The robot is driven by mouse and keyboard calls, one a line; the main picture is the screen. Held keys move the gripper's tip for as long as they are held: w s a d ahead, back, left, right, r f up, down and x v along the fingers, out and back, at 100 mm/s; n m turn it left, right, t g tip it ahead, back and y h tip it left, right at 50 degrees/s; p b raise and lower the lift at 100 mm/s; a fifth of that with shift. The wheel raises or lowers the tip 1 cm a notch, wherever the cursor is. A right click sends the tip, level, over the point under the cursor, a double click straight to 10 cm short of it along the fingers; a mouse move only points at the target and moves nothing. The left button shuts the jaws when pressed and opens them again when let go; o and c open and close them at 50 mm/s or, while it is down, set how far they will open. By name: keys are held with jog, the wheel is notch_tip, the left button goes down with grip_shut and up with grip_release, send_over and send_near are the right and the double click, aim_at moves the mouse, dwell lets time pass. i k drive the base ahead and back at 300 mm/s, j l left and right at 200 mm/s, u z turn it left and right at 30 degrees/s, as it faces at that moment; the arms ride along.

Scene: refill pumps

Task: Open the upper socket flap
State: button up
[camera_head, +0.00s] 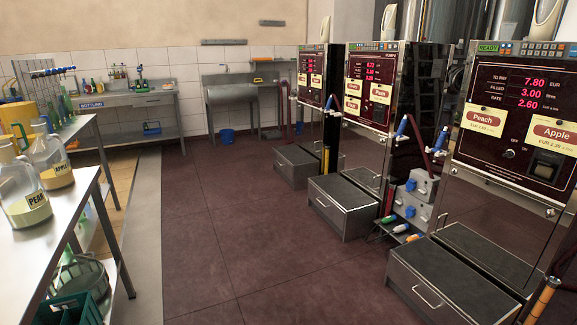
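A grey socket box (423,187) is mounted low in the gap between the nearest pump and the pump behind it. A small blue part on its upper section looks like the upper socket flap (410,185). A second blue part, likely the lower flap (409,211), sits below it. Both look closed, but they are too small to be sure. My gripper is not in view, and nothing is seen touching the box.
The nearest pump (520,125) stands at the right, with a drawered step (450,285) before it. Coloured plugs or nozzles (395,228) lie below the box. A steel table (75,205) with labelled jugs stands at left. The dark floor (215,225) between is clear.

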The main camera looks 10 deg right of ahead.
aim_at(409, 185)
jog(key=i, duration=2)
jog(key=i+j+z, duration=0.15)
jog(key=i+z, duration=0.3)
jog(key=i, duration=0.2)
jog(key=i+j+z, duration=0.35)
jog(key=i+z, duration=0.15)
jog(key=i+j+z, duration=0.45)
jog(key=i+j, duration=0.2)
jog(key=i+j+z, duration=0.45)
jog(key=j, duration=0.3)
jog(key=k+l, duration=0.05)
